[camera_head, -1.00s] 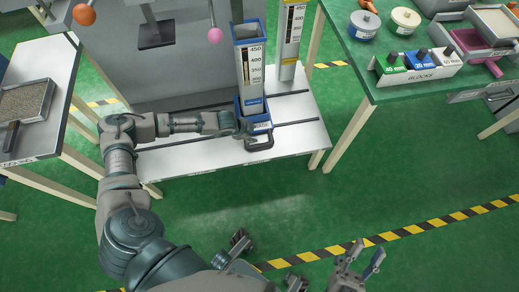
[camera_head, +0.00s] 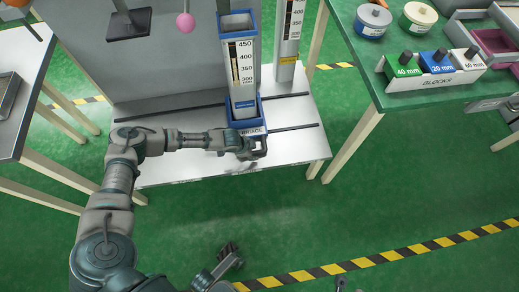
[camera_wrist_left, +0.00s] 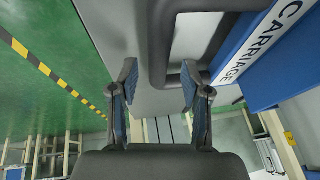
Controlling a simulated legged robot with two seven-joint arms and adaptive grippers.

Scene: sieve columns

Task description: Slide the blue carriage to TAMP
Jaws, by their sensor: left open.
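The blue carriage (camera_head: 243,107) stands on the rails of a white bench and carries a tall clear-fronted column with a graduated scale (camera_head: 242,62). Its label and a dark handle loop (camera_wrist_left: 160,45) face the near side. My left gripper (camera_head: 257,146) is at the handle in the head view. In the left wrist view the left gripper (camera_wrist_left: 160,85) is open, its two fingers apart, with the handle bar ahead of and between the tips. Contact cannot be told. A bit of my right gripper (camera_head: 339,284) shows at the bottom edge. A TAMP label is not readable.
A dark square plate (camera_head: 129,24) hangs over the bench at left, beside a pink ball (camera_head: 185,22). A second scaled column (camera_head: 288,35) stands behind right. A green table (camera_head: 355,60) with blocks and tins is at right. Floor in front is clear.

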